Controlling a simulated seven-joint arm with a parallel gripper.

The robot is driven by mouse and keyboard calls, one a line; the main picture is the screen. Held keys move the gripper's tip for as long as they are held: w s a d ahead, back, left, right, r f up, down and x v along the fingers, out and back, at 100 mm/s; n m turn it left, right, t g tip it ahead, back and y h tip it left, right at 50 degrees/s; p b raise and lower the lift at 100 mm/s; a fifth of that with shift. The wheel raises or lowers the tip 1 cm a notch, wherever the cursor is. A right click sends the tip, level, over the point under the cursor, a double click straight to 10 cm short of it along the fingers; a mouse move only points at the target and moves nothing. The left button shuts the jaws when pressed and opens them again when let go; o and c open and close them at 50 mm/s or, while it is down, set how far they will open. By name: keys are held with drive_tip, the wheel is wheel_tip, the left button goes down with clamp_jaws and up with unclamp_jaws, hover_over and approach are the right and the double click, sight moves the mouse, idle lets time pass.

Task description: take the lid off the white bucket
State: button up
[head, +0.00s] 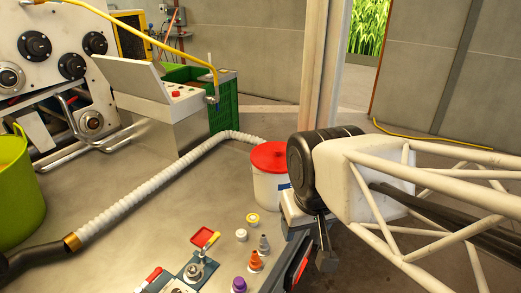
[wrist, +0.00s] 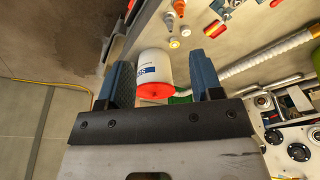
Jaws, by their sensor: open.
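The white bucket (head: 269,188) stands upright on the grey table, with its red lid (head: 268,157) on top. In the head view its right side is hidden behind my arm. In the wrist view the bucket (wrist: 153,66) shows its white wall with blue lettering, and the red lid (wrist: 155,91) lies toward my gripper. My gripper (wrist: 161,62) is open, and the bucket appears between its two blue fingers. Nothing is held. In the head view my gripper (head: 309,228) is partly hidden by my wrist, just right of the bucket; contact with the lid cannot be told.
A ribbed white hose (head: 150,180) runs across the table to behind the bucket. A green crate (head: 224,107) and control box (head: 165,100) are behind, a lime tub (head: 18,190) at left.

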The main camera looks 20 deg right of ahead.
drive_tip(key=w+d+r+n, duration=0.25)
drive_tip(key=w+n, duration=0.35)
drive_tip(key=w, duration=0.9)
drive_tip(key=n+g, duration=0.3)
drive_tip(key=n, duration=1.3)
hover_over(278, 149)
drive_tip(key=f, duration=1.2)
drive_tip(key=shift+s+a+f, duration=0.2)
drive_tip(key=shift+s+f, duration=0.1)
drive_tip(key=shift+f, duration=0.1)
drive_tip(key=shift+w+f+n, duration=0.1)
drive_tip(key=shift+w+n, duration=0.1)
drive_tip(key=shift+n, duration=0.2)
drive_tip(key=shift+f, duration=0.15)
drive_tip(key=shift+f, duration=1.15)
drive_tip(key=shift+f, duration=0.15)
